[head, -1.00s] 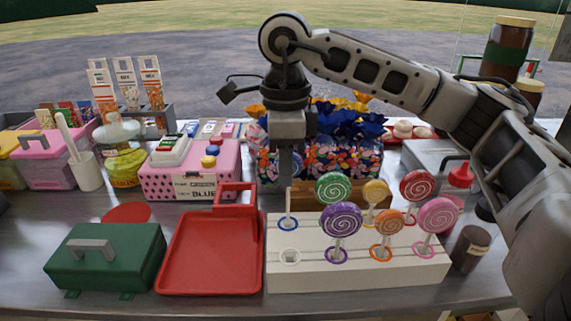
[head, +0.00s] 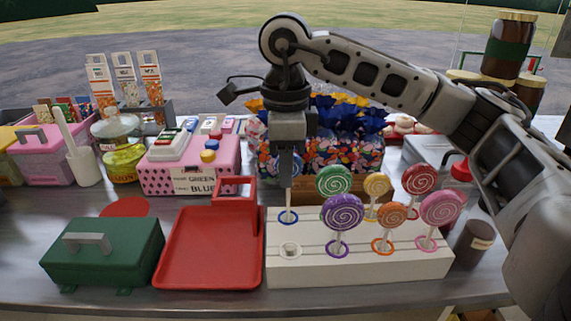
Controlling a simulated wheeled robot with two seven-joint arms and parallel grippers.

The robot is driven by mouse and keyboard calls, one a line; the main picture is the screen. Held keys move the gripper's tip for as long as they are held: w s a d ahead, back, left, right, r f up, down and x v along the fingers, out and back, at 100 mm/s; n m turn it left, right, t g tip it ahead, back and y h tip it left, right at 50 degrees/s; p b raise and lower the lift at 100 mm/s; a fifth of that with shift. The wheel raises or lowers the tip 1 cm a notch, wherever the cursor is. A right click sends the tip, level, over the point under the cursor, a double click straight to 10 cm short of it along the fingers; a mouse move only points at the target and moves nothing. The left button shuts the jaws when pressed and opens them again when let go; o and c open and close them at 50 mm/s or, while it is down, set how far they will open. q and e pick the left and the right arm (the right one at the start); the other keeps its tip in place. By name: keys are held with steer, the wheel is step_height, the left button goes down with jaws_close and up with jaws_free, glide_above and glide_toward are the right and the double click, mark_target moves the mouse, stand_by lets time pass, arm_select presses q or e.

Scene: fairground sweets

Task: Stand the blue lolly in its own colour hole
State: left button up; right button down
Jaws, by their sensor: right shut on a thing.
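The blue lolly (head: 298,166) is mostly hidden behind my right gripper (head: 287,172), which is shut on it. Its stick points down at the blue-ringed hole (head: 288,217) at the back left of the white stand (head: 350,272). The stick's lower end meets the ring; how deep it sits I cannot tell. Green (head: 334,180), yellow (head: 377,184), red (head: 420,179), purple (head: 342,212), orange (head: 391,215) and pink (head: 441,208) lollies stand in the stand. My left gripper is not in view.
A white-ringed hole (head: 290,250) at the front left of the stand is empty. A red tray (head: 210,255) and a green box (head: 105,255) lie to the left. A pink dotted box (head: 190,175) stands behind the tray. A dark jar (head: 473,243) stands right of the stand.

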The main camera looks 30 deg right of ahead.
steer(key=shift+f, duration=0.1)
steer(key=shift+f+b, duration=0.55)
steer(key=shift+f, duration=0.05)
step_height(320, 180, down, 2)
steer(key=shift+f+b, duration=0.2)
steer(key=shift+b, duration=0.7)
steer(key=c, duration=0.8)
jaws_free()
steer(key=shift+o, duration=0.2)
